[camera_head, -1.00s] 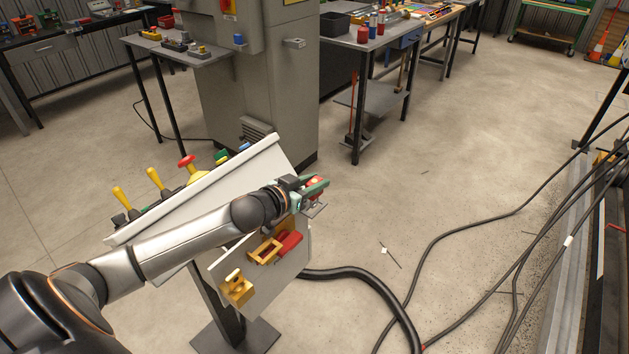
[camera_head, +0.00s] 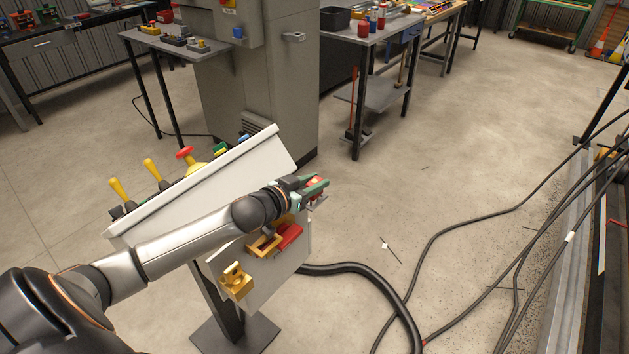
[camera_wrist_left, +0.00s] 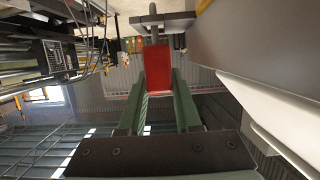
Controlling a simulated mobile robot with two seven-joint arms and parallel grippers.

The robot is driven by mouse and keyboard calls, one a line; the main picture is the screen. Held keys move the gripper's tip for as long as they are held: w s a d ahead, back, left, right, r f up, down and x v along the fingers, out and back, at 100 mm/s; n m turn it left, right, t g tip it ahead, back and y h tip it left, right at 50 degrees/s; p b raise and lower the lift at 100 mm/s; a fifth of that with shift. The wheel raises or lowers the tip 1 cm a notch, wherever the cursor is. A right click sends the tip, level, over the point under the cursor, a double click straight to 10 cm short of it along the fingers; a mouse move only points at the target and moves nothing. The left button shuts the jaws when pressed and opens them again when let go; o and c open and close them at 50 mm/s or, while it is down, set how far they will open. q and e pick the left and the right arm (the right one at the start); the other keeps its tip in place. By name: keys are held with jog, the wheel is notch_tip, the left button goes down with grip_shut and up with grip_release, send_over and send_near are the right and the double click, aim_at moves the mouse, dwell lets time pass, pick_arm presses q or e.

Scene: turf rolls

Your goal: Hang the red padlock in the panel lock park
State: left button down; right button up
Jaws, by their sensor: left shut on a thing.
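My left gripper (camera_head: 317,186) is shut on the red padlock (camera_wrist_left: 158,92), beside the right edge of the pale panel (camera_head: 215,180). In the left wrist view the padlock's red body is between the two green fingers, and its grey shackle (camera_wrist_left: 153,28) points to the top of the picture. The shackle is at a grey metal bracket (camera_wrist_left: 178,22); I cannot tell whether it passes through it. In the head view the fingers hide most of the padlock. My right gripper is in neither view.
The panel's lower board carries a brass block (camera_head: 236,281), a brass frame (camera_head: 263,245) and a red part (camera_head: 289,236). Yellow levers (camera_head: 120,190) and a red knob (camera_head: 185,153) stand behind the panel's upper edge. A thick black hose (camera_head: 370,280) lies on the floor at right.

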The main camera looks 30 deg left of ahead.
pick_arm(q)
jog(key=shift+f, duration=0.35)
jog(key=c, duration=0.5)
grip_release()
jog(key=shift+v, duration=6.25)
jog(key=shift+r, duration=0.1)
jog(key=shift+d, duration=0.1)
